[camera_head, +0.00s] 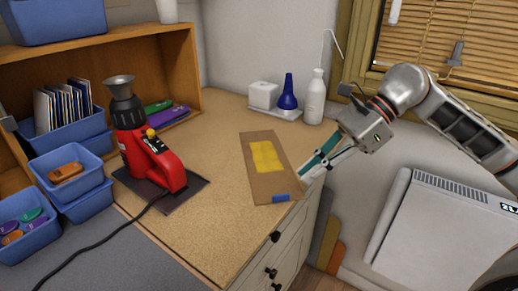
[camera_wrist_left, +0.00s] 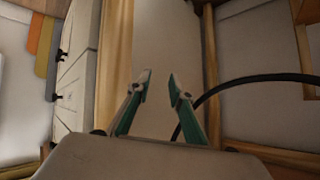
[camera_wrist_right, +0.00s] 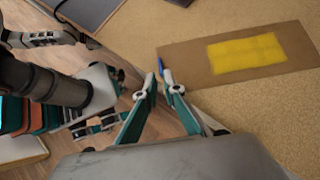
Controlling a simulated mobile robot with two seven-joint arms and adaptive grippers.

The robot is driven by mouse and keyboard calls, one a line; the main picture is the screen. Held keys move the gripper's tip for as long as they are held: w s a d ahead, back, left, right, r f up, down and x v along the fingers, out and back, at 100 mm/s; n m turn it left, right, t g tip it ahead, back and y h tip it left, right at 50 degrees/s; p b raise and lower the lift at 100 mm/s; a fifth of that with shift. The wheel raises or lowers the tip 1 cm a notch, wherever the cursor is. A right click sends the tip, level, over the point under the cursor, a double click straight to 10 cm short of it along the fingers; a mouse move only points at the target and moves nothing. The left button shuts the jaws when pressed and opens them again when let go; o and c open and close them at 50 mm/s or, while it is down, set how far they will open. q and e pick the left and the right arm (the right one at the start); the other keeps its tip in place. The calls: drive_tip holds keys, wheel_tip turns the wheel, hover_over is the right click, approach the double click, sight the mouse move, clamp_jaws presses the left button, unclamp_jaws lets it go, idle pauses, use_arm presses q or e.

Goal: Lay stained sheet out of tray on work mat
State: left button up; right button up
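A flat brown mat (camera_head: 259,193) lies on the workbench with a yellow rectangular sheet or patch (camera_head: 265,156) on it. A blue tab (camera_head: 280,198) sits at its near end. The mat (camera_wrist_right: 190,66) and the yellow patch (camera_wrist_right: 247,52) also show in the right wrist view. My right gripper (camera_head: 304,176) is beside the mat's right side, near the bench edge; its fingertips (camera_wrist_right: 159,82) are a little apart with nothing held. My left gripper (camera_wrist_left: 159,79) shows in its wrist view, open and empty. Upright sheets (camera_head: 62,106) stand in a blue tray (camera_head: 70,138) at left.
A red tool (camera_head: 150,160) stands on a dark pad (camera_head: 190,198), its cable running to the front left. Blue bins (camera_head: 70,163) stack at left. White and blue bottles (camera_head: 316,95) stand at the back. Bare bench top lies between tool and mat.

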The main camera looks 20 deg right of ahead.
sight(281, 195)
drive_tip(key=shift+x, duration=1.15)
drive_tip(key=x, duration=0.5)
drive_tip(key=shift+s, duration=0.1)
drive_tip(key=shift+c, duration=0.4)
clamp_jaws()
